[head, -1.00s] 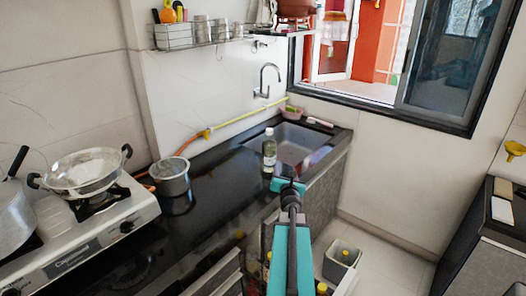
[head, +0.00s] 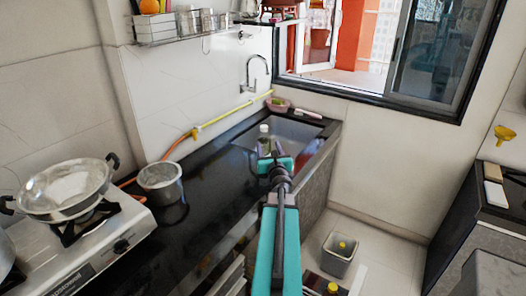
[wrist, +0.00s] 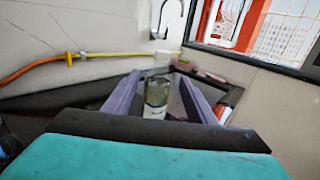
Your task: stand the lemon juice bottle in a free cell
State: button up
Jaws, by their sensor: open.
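The lemon juice bottle (head: 264,141), clear with a white cap and a pale label, stands upright on the dark counter beside the sink. My gripper (head: 275,162) is in front of it in the head view and hides its lower part. In the wrist view the bottle (wrist: 156,92) shows between the two open purple fingers (wrist: 160,100); I cannot tell whether either finger touches it. A grey bin (head: 340,256) with a yellow-capped item stands on the floor. Another yellow cap (head: 332,288) shows at the bottom edge. No cells can be made out clearly.
The sink (head: 290,135) lies just behind and right of the bottle, with a tap (head: 257,72) above. A steel pot (head: 160,183) and a stove (head: 95,250) with a pan are to the left. A yellow hose (head: 225,116) runs along the wall. Open floor lies right of the bin.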

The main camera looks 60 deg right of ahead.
aim_at(265, 133)
jog(key=shift+w+d, duration=0.1)
jog(key=shift+p+x, duration=1.25)
jog(key=shift+x, duration=2.95)
jog(key=shift+p+x, duration=0.8)
jog(key=shift+x, duration=0.3)
jog(key=shift+p+x, duration=0.75)
jog(key=shift+x, duration=0.7)
jog(key=shift+d, duration=0.1)
grip_shut()
